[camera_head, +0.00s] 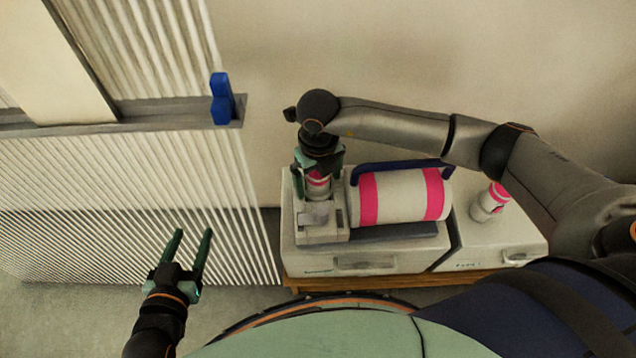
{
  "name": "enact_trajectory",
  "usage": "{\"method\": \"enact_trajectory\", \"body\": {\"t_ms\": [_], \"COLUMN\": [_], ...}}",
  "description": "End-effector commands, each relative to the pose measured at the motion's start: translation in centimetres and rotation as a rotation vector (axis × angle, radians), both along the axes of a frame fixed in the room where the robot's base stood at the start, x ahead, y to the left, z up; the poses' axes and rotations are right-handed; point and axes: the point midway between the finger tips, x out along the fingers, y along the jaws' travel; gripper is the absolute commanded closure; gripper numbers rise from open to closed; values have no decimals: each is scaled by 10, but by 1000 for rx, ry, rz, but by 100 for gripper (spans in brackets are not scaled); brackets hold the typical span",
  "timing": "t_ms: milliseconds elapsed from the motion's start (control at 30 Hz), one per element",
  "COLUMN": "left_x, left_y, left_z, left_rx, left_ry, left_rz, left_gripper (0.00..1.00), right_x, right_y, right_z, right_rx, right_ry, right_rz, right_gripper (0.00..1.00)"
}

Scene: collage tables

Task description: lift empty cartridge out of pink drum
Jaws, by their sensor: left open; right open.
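The pink drum (396,197) is a white cylinder with two pink bands and a dark blue handle, lying on its side on a white cabinet. A small pink-and-white cartridge (317,184) stands upright in the grey holder (318,225) at the drum's left end. My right gripper (317,178) is over this cartridge from above, its green fingers open on either side of it. Whether the fingers touch it cannot be told. My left gripper (192,247) is open and empty, well left of the cabinet and above the floor.
A second pink-and-white cartridge (490,201) stands on the cabinet's right part, beside my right arm. The white cabinet (365,262) has drawer handles and a wooden base. A corrugated white panel (130,190) with a blue clip (222,100) stands at the left.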

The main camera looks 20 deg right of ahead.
Motion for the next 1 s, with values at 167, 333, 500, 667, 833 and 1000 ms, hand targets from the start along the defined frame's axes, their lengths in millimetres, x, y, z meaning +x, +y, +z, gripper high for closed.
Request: {"method": "enact_trajectory", "body": {"t_ms": [167,333,500,667,833,1000], "left_x": [0,0,-1,-1,-1,-1], "left_y": [0,0,0,0,0,0], "left_z": [0,-1,-1,-1,-1,-2], "left_rx": [1,1,1,1,1,1], "left_ry": [2,3,3,4,5,6], "left_rz": [0,0,0,0,0,1], "left_gripper": [43,43,43,43,43,43], "right_x": [0,0,0,0,0,0], "right_y": [0,0,0,0,0,0], "right_z": [0,1,1,1,1,1], "right_rx": [0,0,0,0,0,0], "right_ry": [0,0,0,0,0,-1], "right_rz": [0,0,0,0,-1,-1], "right_gripper": [3,22,41,59,78,98]}}
